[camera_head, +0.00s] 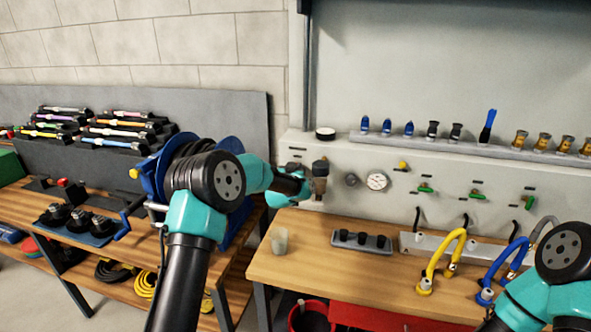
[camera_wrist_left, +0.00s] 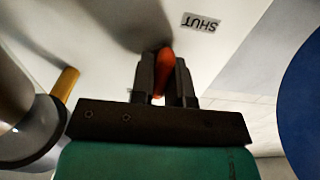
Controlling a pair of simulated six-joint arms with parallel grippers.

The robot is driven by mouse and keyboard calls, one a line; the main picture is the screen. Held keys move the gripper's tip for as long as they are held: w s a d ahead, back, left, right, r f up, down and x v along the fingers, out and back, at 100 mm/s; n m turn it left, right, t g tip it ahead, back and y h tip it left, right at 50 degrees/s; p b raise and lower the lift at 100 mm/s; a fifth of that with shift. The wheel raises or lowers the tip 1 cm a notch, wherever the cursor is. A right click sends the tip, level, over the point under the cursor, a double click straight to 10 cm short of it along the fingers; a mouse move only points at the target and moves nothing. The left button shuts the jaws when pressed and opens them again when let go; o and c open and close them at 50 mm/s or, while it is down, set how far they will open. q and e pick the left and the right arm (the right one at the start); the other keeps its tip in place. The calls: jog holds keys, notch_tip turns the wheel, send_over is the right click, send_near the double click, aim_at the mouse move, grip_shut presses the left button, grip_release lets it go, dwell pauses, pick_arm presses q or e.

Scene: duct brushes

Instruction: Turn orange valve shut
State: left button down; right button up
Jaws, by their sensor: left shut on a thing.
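The orange valve handle (camera_wrist_left: 164,68) shows in the left wrist view, between the two dark fingers of my left gripper (camera_wrist_left: 163,82). The gripper is shut on it. In the head view my left gripper (camera_head: 303,186) reaches the panel's left end, and I cannot make out the orange handle there. My right arm shows at the lower right of the head view, but its gripper is not in view.
A dark brownish fitting (camera_head: 320,178) stands beside my left gripper. A gauge (camera_head: 377,181) and several green-handled valves are further right on the panel (camera_head: 340,150). Below is a wooden bench (camera_head: 300,260) with a cup (camera_head: 279,241) and yellow hose (camera_head: 441,260). A blue reel (camera_head: 232,145) is behind my left arm.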

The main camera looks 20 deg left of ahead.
pick_arm(q)
jog(key=shift+m, duration=0.3)
jog(key=m, duration=0.4)
jog(key=shift+d, duration=0.15)
jog(key=m, duration=0.4)
jog(key=shift+m, duration=0.3)
jog(key=m, duration=0.4)
jog(key=shift+d+f+m, duration=0.1)
jog(key=shift+f+m, duration=0.05)
jog(key=shift+m, duration=0.15)
jog(key=m, duration=0.4)
jog(key=shift+f, duration=0.1)
jog(key=c, duration=1.1)
grip_release()
jog(key=shift+c, duration=0.2)
